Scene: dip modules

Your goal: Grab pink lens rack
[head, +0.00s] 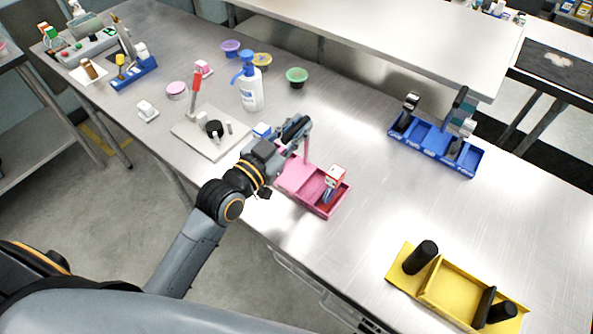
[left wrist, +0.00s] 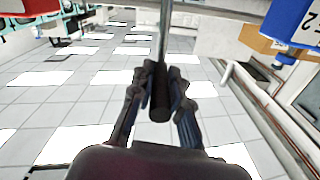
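The pink lens rack (head: 296,177) is a shallow tray with a thin upright pink post, near the front edge of the metal table. A red-and-white box with blue on it (head: 333,179) stands in its right part. My left gripper (head: 299,127) is at the top of the post. In the left wrist view, its fingers (left wrist: 159,88) close from both sides on a dark cylindrical grip (left wrist: 160,100) with a thin rod running from it. I cannot tell whether the rack rests on the table or is slightly raised. My right gripper is not in view.
A grey plate with a red-handled tool (head: 205,138) lies left of the rack. A blue-capped bottle (head: 250,92) stands behind. A blue rack (head: 430,144) is at the right and a yellow rack (head: 446,291) at the front right. Table between them is clear.

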